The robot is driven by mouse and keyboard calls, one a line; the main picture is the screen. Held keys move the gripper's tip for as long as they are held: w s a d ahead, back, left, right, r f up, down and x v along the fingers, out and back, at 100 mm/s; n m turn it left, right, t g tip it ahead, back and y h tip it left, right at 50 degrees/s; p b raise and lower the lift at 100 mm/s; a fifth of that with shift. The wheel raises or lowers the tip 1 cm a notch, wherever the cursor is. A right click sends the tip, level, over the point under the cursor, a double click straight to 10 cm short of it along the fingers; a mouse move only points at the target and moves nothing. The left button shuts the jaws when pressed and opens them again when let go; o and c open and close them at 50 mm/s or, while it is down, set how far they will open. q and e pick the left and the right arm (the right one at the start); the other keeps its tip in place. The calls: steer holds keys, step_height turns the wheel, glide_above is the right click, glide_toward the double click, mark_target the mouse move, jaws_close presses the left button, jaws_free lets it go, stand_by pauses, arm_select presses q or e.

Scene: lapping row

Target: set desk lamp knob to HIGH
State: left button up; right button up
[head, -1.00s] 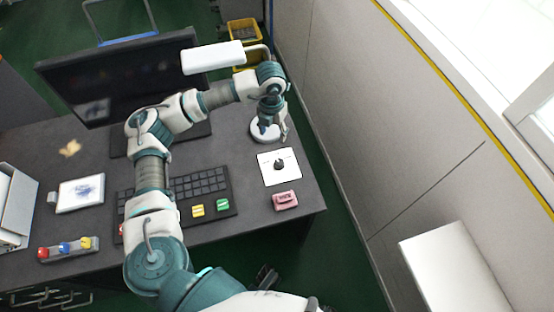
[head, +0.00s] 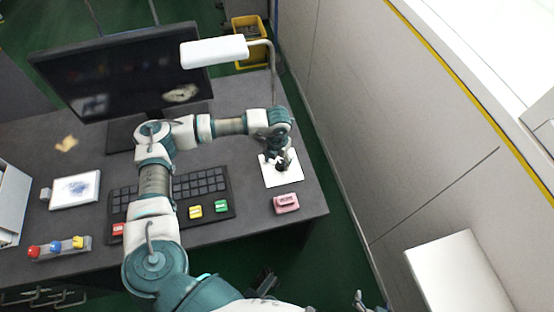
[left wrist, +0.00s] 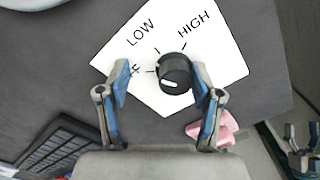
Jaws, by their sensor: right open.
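The desk lamp's white head (head: 213,52) hangs over the back right of the desk, on a bent stem. Its black knob (left wrist: 175,72) stands on a white plate (head: 285,180) marked LOW and HIGH, with a third label partly covered at the left. The knob's white mark points to the lower left in the left wrist view, away from HIGH. My left gripper (head: 280,163) is over the plate; in the left wrist view its open fingers (left wrist: 160,75) are either side of the knob, the right finger closer. My right gripper (head: 362,300) is at the bottom edge.
A pink block (head: 286,203) lies just in front of the plate. A black keyboard (head: 200,182) with yellow and green blocks is to its left. A monitor (head: 120,70) stands behind my left arm. The desk's right edge is close by.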

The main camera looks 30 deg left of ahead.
arm_select(q)
steer(key=shift+d+r, duration=0.15)
steer(key=shift+d, duration=0.4)
steer(key=shift+d+r, duration=0.15)
steer(key=shift+d, duration=0.35)
steer(key=shift+c, duration=1.3)
steer(key=shift+d, duration=0.3)
steer(key=c, duration=0.4)
steer(key=shift+r, duration=0.1)
steer(key=c, duration=0.4)
steer(key=shift+a, duration=0.2)
jaws_close()
steer(key=shift+s+a+f, duration=0.1)
steer(key=shift+a+f, duration=0.2)
steer(key=shift+a, duration=0.4)
steer(key=shift+d+r, duration=0.1)
steer(key=shift+d, duration=0.45)
steer(key=shift+a, duration=0.1)
arm_select(e)
steer(key=shift+d+f, duration=0.2)
steer(key=shift+d, duration=0.65)
